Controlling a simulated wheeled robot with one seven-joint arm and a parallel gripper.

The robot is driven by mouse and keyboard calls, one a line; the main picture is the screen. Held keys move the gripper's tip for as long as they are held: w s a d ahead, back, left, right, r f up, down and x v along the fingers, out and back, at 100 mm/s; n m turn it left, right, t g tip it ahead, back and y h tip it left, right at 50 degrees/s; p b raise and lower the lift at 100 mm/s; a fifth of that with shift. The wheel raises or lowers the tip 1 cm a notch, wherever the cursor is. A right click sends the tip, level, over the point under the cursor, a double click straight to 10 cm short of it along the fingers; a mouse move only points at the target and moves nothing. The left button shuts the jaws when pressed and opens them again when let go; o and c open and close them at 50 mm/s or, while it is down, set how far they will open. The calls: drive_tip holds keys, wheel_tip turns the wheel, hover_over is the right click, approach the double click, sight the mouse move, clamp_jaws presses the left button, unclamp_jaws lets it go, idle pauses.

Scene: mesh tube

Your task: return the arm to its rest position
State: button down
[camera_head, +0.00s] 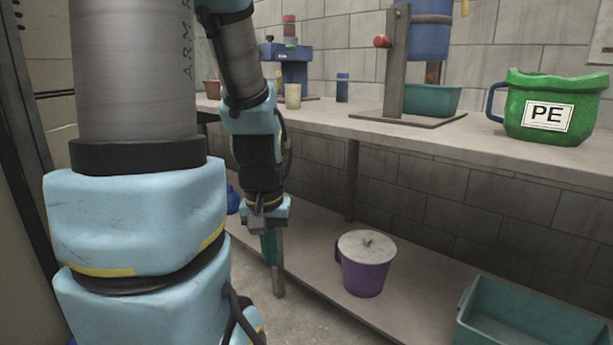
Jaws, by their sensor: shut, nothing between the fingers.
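My gripper (278,292) hangs at the end of my arm and points straight down, left of the middle of the view. Its fingers are shut with nothing between them. It is in front of the lower shelf, to the left of a purple lidded pot and apart from it. My arm's large upper links fill the left of the view and hide what is behind them.
The purple pot (366,277) and a teal bin (530,325) are on the lower shelf (315,262). The worktop (480,140) holds a green "PE" jug (550,105), a metal stand (394,70), a teal tub (432,100) and a blue machine (291,68).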

wheel_tip(320, 180, up, 31)
drive_tip(key=p, duration=2.9)
drive_tip(key=shift+w+f, duration=0.15)
